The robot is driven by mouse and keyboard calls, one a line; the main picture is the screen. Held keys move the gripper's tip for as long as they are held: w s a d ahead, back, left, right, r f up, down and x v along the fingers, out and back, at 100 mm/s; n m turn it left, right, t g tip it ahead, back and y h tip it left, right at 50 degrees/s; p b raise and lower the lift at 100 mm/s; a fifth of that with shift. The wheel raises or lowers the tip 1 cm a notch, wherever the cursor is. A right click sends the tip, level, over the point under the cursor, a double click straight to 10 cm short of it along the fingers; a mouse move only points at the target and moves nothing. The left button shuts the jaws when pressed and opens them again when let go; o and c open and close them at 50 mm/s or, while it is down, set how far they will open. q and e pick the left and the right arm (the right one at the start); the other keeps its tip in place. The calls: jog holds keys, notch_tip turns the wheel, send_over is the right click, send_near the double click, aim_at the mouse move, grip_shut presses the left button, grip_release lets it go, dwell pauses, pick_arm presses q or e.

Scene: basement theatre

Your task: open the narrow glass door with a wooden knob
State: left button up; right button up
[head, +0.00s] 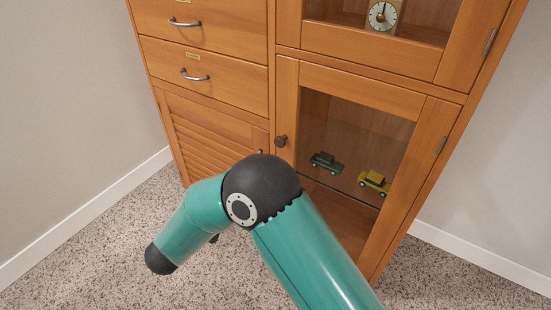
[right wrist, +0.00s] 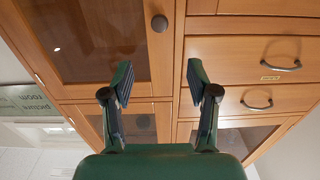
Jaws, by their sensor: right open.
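The glass door (head: 432,140) is the lower right door of a wooden cabinet and appears closed. Its dark round knob (head: 281,141) sits on the left frame, just above my arm's elbow in the head view. In the right wrist view, which is upside down, the knob (right wrist: 159,23) shows on the door's edge near the top. My right gripper (right wrist: 160,74) is open and empty, its fingers apart on either side of the line to the knob and not touching it. My left gripper is not in view.
Two drawers with metal handles (head: 196,77) and a louvred door (head: 205,125) are left of the glass door. Behind the glass stand a dark green toy car (head: 326,162) and a yellow one (head: 373,183). A clock (head: 383,15) is behind the upper glass. Speckled carpet (head: 90,255) lies clear at left.

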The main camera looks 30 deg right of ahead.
aim_at(279, 143)
jog(key=shift+b+x, duration=1.7)
jog(key=shift+x, duration=6.65)
jog(key=shift+s, duration=0.15)
grip_shut()
